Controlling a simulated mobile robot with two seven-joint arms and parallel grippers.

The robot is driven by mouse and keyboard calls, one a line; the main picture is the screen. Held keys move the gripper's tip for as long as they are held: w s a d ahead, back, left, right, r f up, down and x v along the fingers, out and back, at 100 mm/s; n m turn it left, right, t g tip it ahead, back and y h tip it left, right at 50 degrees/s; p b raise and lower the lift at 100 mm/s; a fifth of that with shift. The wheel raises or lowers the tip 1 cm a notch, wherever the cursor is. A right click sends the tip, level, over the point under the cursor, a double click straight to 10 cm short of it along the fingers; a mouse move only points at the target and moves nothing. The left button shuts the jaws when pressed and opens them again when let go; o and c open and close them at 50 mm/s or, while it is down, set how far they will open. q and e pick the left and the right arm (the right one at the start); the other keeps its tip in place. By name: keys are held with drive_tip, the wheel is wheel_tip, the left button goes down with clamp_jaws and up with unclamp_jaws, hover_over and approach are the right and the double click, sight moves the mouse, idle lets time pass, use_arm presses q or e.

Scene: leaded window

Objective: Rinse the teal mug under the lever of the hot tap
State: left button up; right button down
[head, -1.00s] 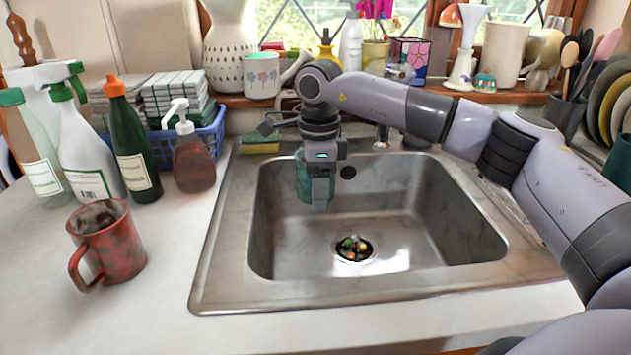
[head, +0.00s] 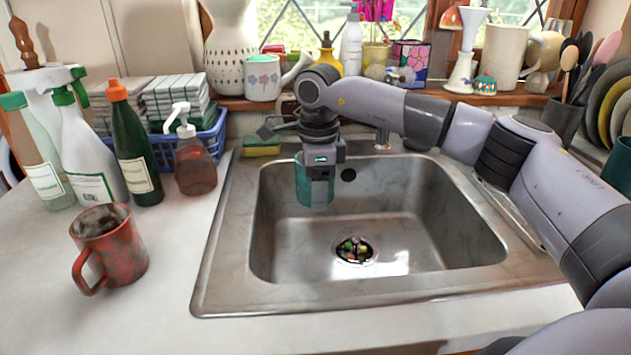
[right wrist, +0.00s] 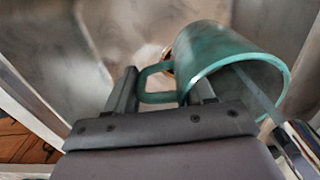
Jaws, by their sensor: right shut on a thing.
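The teal mug (head: 302,184) hangs inside the back left part of the steel sink (head: 420,225), above its floor, partly hidden by my right gripper (head: 320,190). In the right wrist view the mug (right wrist: 222,50) is tilted, its mouth towards the lower right. Its handle is between the fingers of my right gripper (right wrist: 163,90), which is shut on it. A thin bluish strip crosses the mug's mouth; I cannot tell what it is. A metal tap part (head: 268,128) shows behind the sink's back left corner; my arm hides much of the tap area. My left gripper is not in view.
A red mug (head: 108,245) stands on the left counter. A soap pump bottle (head: 194,160), a green bottle (head: 135,150) and spray bottles stand behind it. A sponge (head: 262,146) lies at the sink's back left corner. Small coloured bits lie in the drain (head: 354,250). The sink's right side is clear.

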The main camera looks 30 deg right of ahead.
drive_tip(key=shift+s+d, duration=0.15)
drive_tip(key=shift+s+d, duration=0.25)
drive_tip(key=shift+s, duration=0.1)
drive_tip(key=shift+a, duration=0.15)
drive_tip(key=s+a, duration=0.4)
drive_tip(key=a, duration=0.2)
drive_tip(key=shift+s+a, duration=0.2)
idle(0.6)
idle(1.1)
drive_tip(key=s+a+r+p, duration=0.2)
drive_tip(key=s+a+r, duration=0.1)
drive_tip(key=a+r, duration=0.1)
idle(0.6)
